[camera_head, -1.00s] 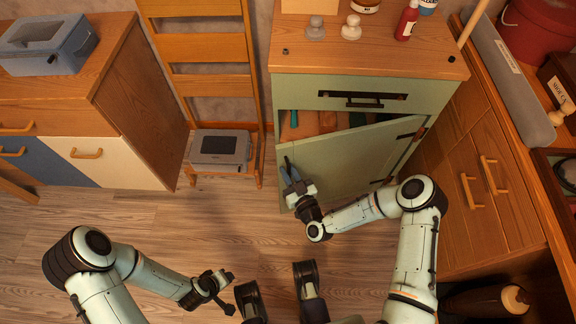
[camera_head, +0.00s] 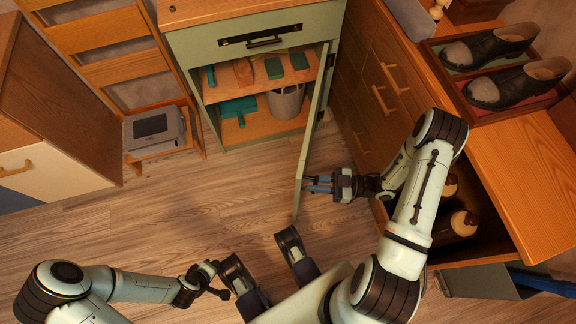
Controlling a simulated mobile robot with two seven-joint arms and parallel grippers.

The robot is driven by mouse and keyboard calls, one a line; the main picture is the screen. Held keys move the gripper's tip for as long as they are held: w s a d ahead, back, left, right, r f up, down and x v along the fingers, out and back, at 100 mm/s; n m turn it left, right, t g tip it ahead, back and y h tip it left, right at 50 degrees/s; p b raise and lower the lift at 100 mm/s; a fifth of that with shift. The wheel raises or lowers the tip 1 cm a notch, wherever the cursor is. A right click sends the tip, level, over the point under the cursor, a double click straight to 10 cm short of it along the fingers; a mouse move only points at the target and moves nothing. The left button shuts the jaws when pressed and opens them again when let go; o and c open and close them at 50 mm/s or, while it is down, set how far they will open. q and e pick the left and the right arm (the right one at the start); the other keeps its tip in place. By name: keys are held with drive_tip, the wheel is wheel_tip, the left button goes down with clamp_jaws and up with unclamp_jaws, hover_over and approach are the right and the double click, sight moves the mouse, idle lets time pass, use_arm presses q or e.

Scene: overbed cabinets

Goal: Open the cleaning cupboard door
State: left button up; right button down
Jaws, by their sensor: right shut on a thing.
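The cleaning cupboard (camera_head: 208,60) is pale green with a wooden top and stands at the upper middle. Its door (camera_head: 305,150) is swung wide open, seen nearly edge-on, reaching out toward me from the right side of the cupboard. My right gripper (camera_head: 312,184) is at the free end of the door, on its right-hand side, and is shut on it. The exact part it grips is too small to tell. My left gripper (camera_head: 217,281) is low in the view, well away from the cupboard; its fingers are too small to read.
The open cupboard shows shelves with green brushes (camera_head: 234,108), a sponge and a grey bucket (camera_head: 286,101). A drawer with a black handle sits above. A wooden cabinet with shoes (camera_head: 487,46) stands close on the right. The floor (camera_head: 190,215) to the left is clear.

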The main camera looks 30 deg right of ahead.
use_arm(q)
drive_tip(key=shift+s+d+r, duration=0.2)
drive_tip(key=shift+s, duration=0.25)
use_arm(e)
drive_tip(key=v, duration=1)
drive_tip(key=shift+d, duration=0.1)
drive_tip(key=c, duration=1.2)
unclamp_jaws()
drive_tip(key=shift+r, duration=0.1)
use_arm(q)
drive_tip(key=s+d+r+g+h+p, duration=0.1)
drive_tip(key=s+d+r+g+p, duration=0.1)
drive_tip(key=s+r+p, duration=0.4)
drive_tip(key=shift+s+d+r+m+g, duration=0.3)
drive_tip(key=shift+s+d+r+g, duration=0.15)
drive_tip(key=shift+s+d, duration=0.35)
use_arm(e)
drive_tip(key=shift+r, duration=9.95)
use_arm(q)
drive_tip(key=shift+s+a, duration=0.1)
